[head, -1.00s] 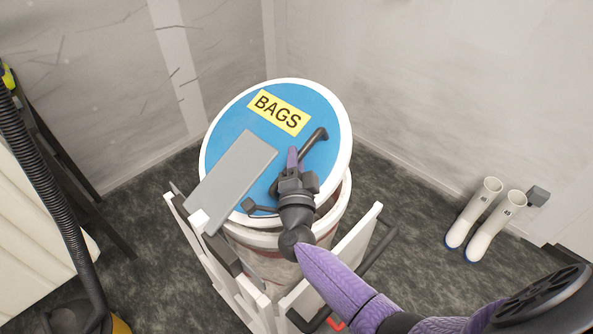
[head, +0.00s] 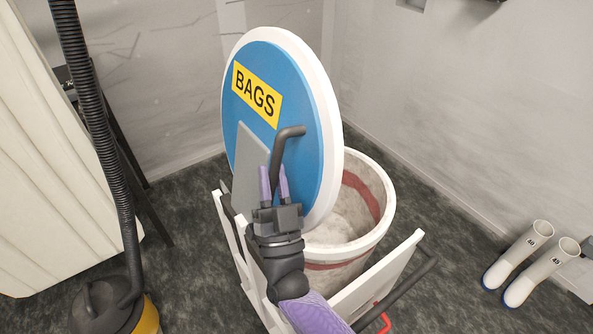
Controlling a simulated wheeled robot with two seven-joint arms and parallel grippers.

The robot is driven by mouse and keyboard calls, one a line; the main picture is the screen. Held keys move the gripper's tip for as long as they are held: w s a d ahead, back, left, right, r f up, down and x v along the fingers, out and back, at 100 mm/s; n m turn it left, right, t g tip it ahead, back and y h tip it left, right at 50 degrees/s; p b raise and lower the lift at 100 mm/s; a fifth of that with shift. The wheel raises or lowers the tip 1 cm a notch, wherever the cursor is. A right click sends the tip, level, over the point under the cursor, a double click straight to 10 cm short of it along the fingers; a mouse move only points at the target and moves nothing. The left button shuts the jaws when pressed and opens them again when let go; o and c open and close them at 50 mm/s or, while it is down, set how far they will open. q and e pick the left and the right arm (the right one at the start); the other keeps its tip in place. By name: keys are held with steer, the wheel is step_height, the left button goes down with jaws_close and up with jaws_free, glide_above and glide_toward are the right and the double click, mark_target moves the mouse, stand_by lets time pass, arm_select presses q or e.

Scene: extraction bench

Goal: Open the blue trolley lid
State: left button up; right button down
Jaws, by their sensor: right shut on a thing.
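The blue trolley lid (head: 300,100) is a round blue disc with a white rim and a yellow BAGS label (head: 257,94). It stands steeply tilted up at the left side of the white trolley bin (head: 372,232), whose mouth shows open on the right. A dark bent handle (head: 281,150) sticks out from the lid's face. My right gripper (head: 273,184) has its two purple fingers at the lower end of this handle and is shut on it. A grey plate (head: 248,178) on the lid is partly hidden behind the gripper. My left gripper is out of view.
The trolley's white frame (head: 392,268) and dark push bar (head: 402,290) stand at the front right. A vacuum cleaner (head: 108,306) with a black hose is at the left. White boots (head: 530,262) stand on the floor at the right.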

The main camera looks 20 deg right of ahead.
steer(key=shift+s+a+n+y, duration=0.3)
steer(key=shift+a+n+y, duration=0.5)
steer(key=shift+n+y, duration=0.1)
steer(key=shift+s+a+n+y, duration=0.2)
steer(key=shift+a+n+y, duration=0.45)
steer(key=shift+n+y, duration=0.05)
steer(key=shift+f, duration=0.1)
steer(key=c, duration=0.6)
jaws_free()
steer(key=b+v, duration=0.2)
steer(key=v, duration=0.8)
steer(key=shift+w+b, duration=0.1)
steer(key=shift+b, duration=0.3)
